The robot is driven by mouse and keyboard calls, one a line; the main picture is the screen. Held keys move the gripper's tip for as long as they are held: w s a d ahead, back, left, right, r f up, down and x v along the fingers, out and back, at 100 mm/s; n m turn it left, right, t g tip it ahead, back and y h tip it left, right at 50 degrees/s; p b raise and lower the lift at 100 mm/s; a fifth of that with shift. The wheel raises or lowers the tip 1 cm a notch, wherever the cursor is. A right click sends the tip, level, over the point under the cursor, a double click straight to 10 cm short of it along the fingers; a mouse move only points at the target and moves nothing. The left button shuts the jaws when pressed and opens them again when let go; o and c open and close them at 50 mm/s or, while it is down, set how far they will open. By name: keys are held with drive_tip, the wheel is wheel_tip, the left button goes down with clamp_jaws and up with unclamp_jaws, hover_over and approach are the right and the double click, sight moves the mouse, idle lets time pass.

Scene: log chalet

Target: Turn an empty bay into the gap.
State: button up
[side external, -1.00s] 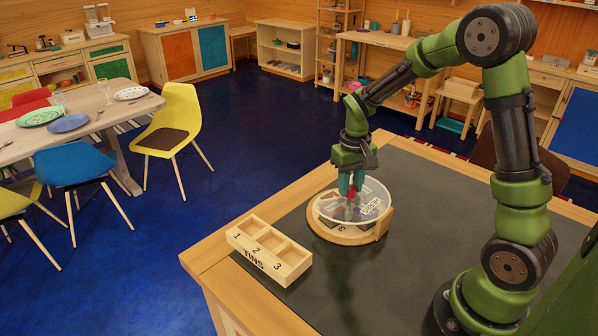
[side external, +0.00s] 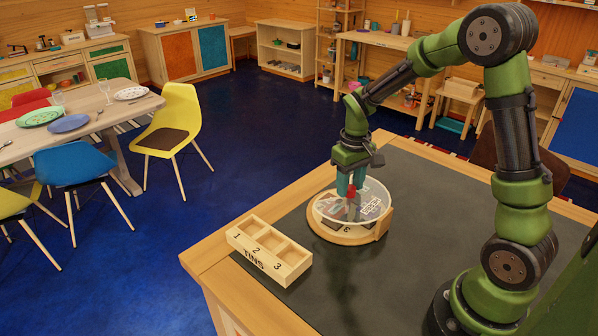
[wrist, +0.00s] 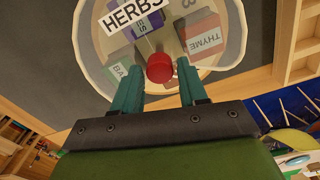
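A round wooden carousel (side external: 340,236) under a clear cover (side external: 378,190) stands on the dark worktop. A red knob (side external: 351,191) rises at its centre and shows in the wrist view (wrist: 159,68). My gripper (side external: 350,187) points down with its teal fingers closed in on either side of the knob. In the wrist view, a red tin marked THYME (wrist: 205,38), a green tin (wrist: 118,70) and a violet tin (wrist: 147,24) sit inside, beside a HERBS label (wrist: 131,9).
A wooden rack (side external: 252,263) marked TINS, with compartments 1, 2 and 3, stands empty left of the carousel. A wooden block (side external: 384,223) stands against the carousel's right side. Worktop is clear in front of the carousel.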

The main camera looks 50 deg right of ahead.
sight(350, 187)
drive_tip(key=shift+o, duration=1)
drive_tip(key=shift+f, duration=0.1)
wheel_tip(350, 187, up, 17)
drive_tip(key=s+a+m+t+y, duration=0.1)
drive_tip(key=s+a+t+y, duration=0.1)
drive_tip(key=s+a+t, duration=0.5)
drive_tip(key=s+a, duration=0.5)
drive_tip(key=s, duration=0.1)
drive_tip(key=shift+a, duration=0.4)
drive_tip(key=shift+s+f, duration=0.1)
